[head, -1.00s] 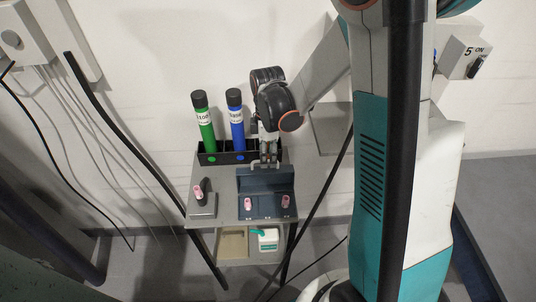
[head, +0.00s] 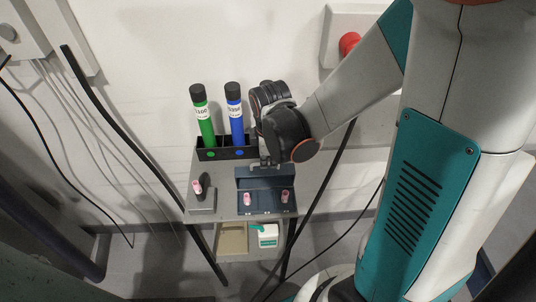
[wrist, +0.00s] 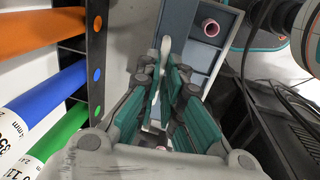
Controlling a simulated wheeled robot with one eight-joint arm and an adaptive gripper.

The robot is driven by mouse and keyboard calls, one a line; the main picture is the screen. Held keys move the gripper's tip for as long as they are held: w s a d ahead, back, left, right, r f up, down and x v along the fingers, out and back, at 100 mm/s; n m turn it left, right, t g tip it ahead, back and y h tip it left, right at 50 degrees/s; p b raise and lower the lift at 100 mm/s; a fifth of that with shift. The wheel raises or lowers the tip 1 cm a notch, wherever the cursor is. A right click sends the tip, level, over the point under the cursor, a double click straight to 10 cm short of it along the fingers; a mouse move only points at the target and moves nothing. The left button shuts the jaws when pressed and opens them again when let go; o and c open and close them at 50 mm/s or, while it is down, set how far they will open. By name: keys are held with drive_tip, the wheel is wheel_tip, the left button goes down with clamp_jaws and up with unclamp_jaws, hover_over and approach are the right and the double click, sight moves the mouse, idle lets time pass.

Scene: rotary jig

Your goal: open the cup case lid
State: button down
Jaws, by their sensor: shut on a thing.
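The dark blue cup case (head: 265,210) stands at the front of the small grey table in the head view, with two pink cups (head: 248,198) in its base. Its lid (head: 262,182) is raised at the back edge of the base, so the inside shows. In the wrist view the lid (wrist: 178,22) is beside the base, where one pink cup (wrist: 211,27) shows. My gripper (wrist: 167,76) is shut on the pale lid handle (wrist: 165,46) at the lid's edge. In the head view my gripper (head: 264,163) is above the lid, partly hidden by my wrist.
A black rack (head: 212,154) with a green tube (head: 203,118) and a blue tube (head: 236,118) stands close behind the case. A small grey stand (head: 202,205) with a pink piece is on the left. A white bottle (head: 268,236) is on the lower shelf.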

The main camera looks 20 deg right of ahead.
drive_tip(key=shift+s+f, duration=0.1)
drive_tip(key=shift+s, duration=0.15)
drive_tip(key=c, duration=1.7)
unclamp_jaws()
drive_tip(key=shift+w, duration=0.15)
drive_tip(key=r, duration=0.4)
drive_tip(key=s+r, duration=0.1)
drive_tip(key=r, duration=0.3)
drive_tip(key=s+r, duration=0.1)
drive_tip(key=r, duration=0.3)
drive_tip(key=shift+a, duration=0.35)
drive_tip(key=shift+f, duration=0.1)
